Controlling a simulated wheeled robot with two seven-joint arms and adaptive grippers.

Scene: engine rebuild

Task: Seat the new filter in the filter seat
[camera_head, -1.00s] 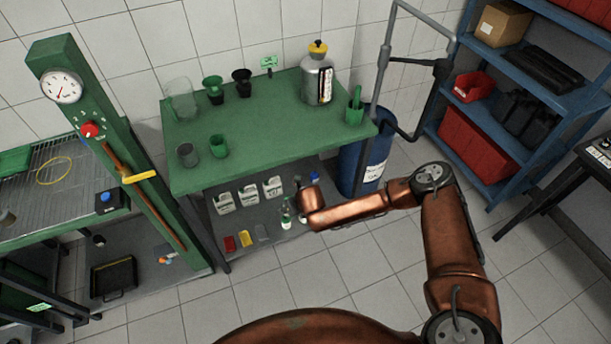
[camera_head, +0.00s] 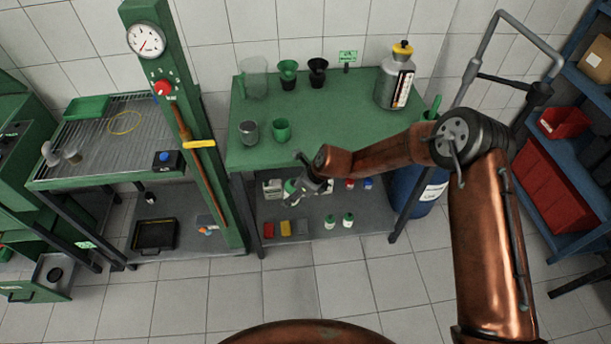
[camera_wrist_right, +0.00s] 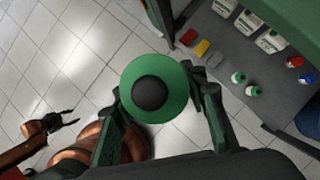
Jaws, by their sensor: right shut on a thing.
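A round green filter with a black centre (camera_wrist_right: 150,93) is held between the fingers of my right gripper (camera_wrist_right: 158,100) in the right wrist view. In the head view my right gripper (camera_head: 302,188) is in front of the green bench's front edge, above the floor side of its lower shelf. The filter is small and partly hidden there. My left gripper (camera_wrist_right: 66,121) shows at the left of the right wrist view, with its fingers apart and nothing between them. I cannot make out the filter seat in either view.
The green bench (camera_head: 345,125) carries cups, a jug and a metal canister (camera_head: 396,80). Its lower shelf (camera_head: 310,225) holds bottles and small coloured items. A green press post (camera_head: 180,100) and a grated tray table (camera_head: 95,150) stand at left. The floor in front is clear.

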